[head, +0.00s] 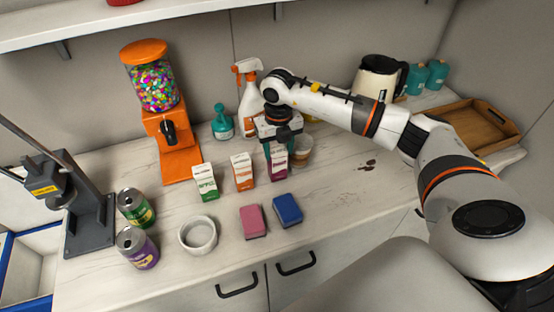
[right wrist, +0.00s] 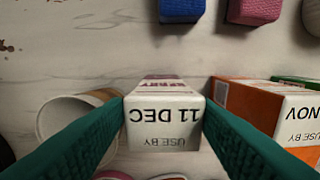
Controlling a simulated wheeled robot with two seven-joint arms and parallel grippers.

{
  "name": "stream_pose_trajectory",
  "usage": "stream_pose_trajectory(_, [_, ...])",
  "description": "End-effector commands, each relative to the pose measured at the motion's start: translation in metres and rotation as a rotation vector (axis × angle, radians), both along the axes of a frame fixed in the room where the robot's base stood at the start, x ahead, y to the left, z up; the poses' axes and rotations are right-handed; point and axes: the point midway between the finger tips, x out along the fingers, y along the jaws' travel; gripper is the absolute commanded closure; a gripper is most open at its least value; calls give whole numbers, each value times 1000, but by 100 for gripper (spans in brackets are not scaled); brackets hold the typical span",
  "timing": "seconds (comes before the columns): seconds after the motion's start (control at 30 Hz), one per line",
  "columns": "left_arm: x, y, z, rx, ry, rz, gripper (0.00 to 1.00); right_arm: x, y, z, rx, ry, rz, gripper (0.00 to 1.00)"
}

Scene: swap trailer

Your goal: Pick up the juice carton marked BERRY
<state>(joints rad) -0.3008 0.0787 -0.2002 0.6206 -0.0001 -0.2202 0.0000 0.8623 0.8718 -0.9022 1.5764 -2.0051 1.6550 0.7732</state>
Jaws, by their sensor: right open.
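The purple and white carton (head: 277,166) stands upright at the right end of a row of three cartons on the counter. In the right wrist view its white top (right wrist: 163,122) reads USE BY 11 DEC upside down, and small lettering on its purple face looks like BERRY. My right gripper (head: 278,142) is over this carton from above and hides its upper part. In the right wrist view the two green fingers (right wrist: 164,115) are open, one on each side of the carton's top. My left gripper is not in view.
An orange carton (head: 243,172) stands close to the left, then a green one (head: 205,182). A cup (head: 301,150) stands close to the right. A spray bottle (head: 249,95) is behind. Pink (head: 253,221) and blue (head: 287,210) blocks lie in front. The counter at right is mostly clear.

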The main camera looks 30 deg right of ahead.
Motion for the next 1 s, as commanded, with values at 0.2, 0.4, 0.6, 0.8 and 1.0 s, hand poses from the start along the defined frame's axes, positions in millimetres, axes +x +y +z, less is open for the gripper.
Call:
stream_pose_trajectory(0.2, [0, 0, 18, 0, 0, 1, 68, 3, 1, -20, 2, 4, 0, 49])
stream_pose_trajectory(0.4, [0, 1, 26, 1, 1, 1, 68, 4, 2, -49, 2, 3, 1, 49])
stream_pose_trajectory(0.6, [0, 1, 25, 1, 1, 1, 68, 4, 2, -54, 2, -1, 2, 49])
stream_pose_trajectory(0.8, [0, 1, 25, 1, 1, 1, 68, 5, 1, -54, 2, -1, 2, 67])
stream_pose_trajectory(1.0, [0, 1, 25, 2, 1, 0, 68, 5, 1, -53, 2, -3, 1, 83])
